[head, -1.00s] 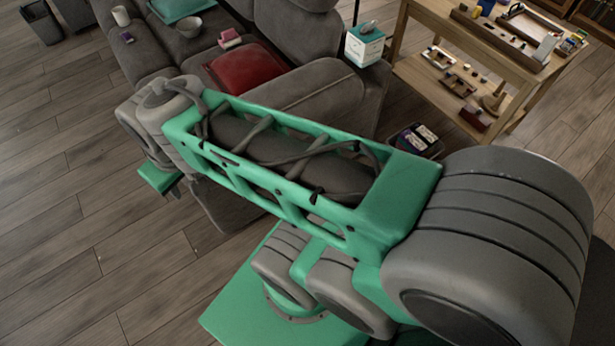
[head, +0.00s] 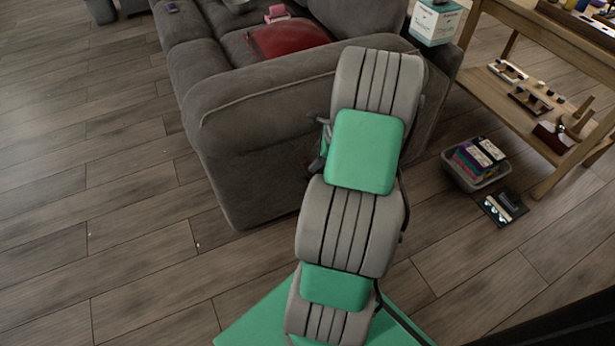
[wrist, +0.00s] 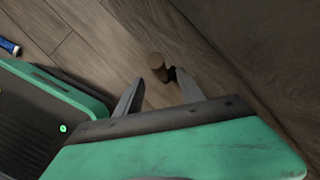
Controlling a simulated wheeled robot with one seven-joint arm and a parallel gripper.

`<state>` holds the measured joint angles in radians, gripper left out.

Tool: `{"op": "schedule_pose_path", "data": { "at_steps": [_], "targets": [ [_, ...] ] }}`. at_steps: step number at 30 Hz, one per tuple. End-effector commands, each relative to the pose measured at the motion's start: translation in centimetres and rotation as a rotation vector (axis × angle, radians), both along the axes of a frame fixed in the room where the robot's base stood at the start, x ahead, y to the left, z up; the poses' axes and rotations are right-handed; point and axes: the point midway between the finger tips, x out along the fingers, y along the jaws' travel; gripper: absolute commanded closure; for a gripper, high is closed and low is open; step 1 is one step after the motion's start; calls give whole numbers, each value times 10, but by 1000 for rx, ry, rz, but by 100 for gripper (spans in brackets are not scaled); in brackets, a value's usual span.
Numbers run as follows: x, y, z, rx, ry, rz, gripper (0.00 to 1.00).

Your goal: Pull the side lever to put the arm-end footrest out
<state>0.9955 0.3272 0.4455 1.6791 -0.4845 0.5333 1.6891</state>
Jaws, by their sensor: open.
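The grey sofa (head: 300,105) has its near arm facing me in the head view. No panel sticks out from the sofa's front at this end. In the wrist view, the sofa's side (wrist: 240,40) fills the upper right. A brown round-ended knob (wrist: 156,62), apparently the side lever's, shows there with a dark piece beside it. My gripper (wrist: 160,80) is open, its fingers pointing toward the knob. The knob appears between or just beyond the fingertips; I cannot tell whether they touch. In the head view my arm hides the lever and most of the gripper.
A wooden table (head: 545,110) with a lower shelf stands at the right. A bin of colourful packs (head: 476,163) and a small dark tray (head: 502,208) lie on the floor near it. The floor at left is clear.

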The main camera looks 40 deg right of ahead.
Motion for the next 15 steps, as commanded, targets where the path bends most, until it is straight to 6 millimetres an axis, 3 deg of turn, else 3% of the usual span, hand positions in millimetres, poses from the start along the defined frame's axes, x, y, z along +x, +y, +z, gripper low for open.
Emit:
{"op": "schedule_pose_path", "data": {
  "at_steps": [7,15],
  "targets": [
    [18,9,-46,0,3,5,54],
    [26,11,-60,-2,2,6,54]
  ]
}}
